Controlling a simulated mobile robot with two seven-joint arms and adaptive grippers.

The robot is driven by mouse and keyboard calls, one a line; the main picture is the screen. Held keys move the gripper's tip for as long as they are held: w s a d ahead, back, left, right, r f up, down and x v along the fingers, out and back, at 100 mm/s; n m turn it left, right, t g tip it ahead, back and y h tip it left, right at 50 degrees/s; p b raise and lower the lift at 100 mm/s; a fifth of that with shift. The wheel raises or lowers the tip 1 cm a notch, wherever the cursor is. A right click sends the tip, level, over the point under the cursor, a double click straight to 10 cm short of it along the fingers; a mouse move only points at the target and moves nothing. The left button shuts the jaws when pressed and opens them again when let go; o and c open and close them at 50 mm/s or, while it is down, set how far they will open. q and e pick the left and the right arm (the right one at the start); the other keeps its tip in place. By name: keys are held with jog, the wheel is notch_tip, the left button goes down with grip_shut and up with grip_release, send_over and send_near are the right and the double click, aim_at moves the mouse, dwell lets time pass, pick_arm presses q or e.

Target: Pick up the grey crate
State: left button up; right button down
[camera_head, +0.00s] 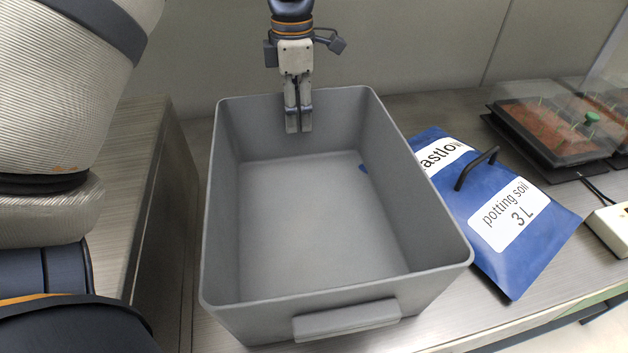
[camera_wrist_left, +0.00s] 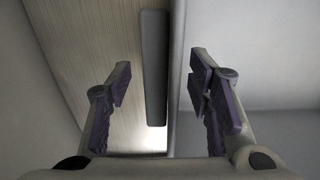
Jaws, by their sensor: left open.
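The grey crate (camera_head: 335,297) stands upright on the bench, empty, with a bar handle (camera_head: 347,319) on its near wall. My left gripper (camera_head: 298,119) points down at the crate's far wall, its fingers overlapping that wall in the head view. In the left wrist view the gripper (camera_wrist_left: 167,95) is open and empty. The rim of a crate wall (camera_wrist_left: 175,75) and a dark handle bar (camera_wrist_left: 153,70) lie between its fingers' lines, apart from both. I cannot tell how far the fingertips reach below the rim. My right gripper is not in view.
A blue potting soil bag (camera_head: 510,240) lies close to the crate's right side. A black hook-like handle (camera_head: 477,168) shows over it. A seedling tray (camera_head: 550,128) and a white box (camera_head: 610,228) are farther right. A raised wooden-look block (camera_head: 140,190) stands left of the crate.

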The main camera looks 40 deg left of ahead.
pick_arm(q)
jog(key=shift+r, duration=0.1)
grip_shut()
